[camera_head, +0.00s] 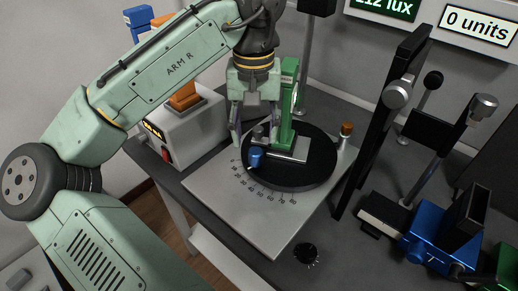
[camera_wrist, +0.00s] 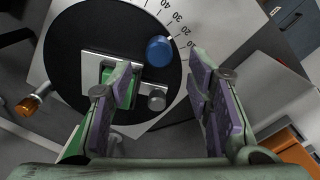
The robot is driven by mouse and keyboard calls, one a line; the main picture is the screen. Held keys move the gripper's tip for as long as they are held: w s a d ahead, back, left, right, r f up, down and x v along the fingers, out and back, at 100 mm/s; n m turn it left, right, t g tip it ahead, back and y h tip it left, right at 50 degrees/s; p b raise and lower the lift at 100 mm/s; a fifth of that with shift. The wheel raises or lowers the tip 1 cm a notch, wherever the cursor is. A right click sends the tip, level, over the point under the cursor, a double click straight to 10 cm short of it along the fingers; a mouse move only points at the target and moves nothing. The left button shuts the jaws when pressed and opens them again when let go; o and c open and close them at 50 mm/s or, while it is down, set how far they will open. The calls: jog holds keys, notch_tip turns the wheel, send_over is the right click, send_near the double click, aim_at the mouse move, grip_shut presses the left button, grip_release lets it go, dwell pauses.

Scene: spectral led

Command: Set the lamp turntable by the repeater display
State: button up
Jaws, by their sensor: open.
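The black round lamp turntable (camera_head: 312,178) lies on a pale plate (camera_head: 272,233) printed with a degree scale; the disc also fills the upper left of the wrist view (camera_wrist: 70,62). A green lamp post (camera_head: 287,105) stands on it on a metal bracket. A blue knob (camera_head: 256,158) sits at the disc's edge beside the scale; it shows in the wrist view (camera_wrist: 159,50). My gripper (camera_head: 246,138) points down above that edge, open, with the knob between or just beyond its fingertips in the wrist view (camera_wrist: 160,75). Contact cannot be told.
A green display (camera_head: 387,5), cut off at the top, ends in "12 lux"; a white display (camera_head: 476,24) reads "0 units". An orange-topped post (camera_head: 345,134) stands at the plate's corner. A tall black panel (camera_head: 383,120) and a blue device (camera_head: 437,238) stand right. A black dial (camera_head: 306,253) is in front.

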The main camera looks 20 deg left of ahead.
aim_at(256, 150)
notch_tip(256, 150, down, 6)
jog(key=shift+r, duration=0.15)
jog(key=shift+c, duration=0.5)
grip_shut()
jog(key=shift+d, duration=0.1)
dwell(0.4)
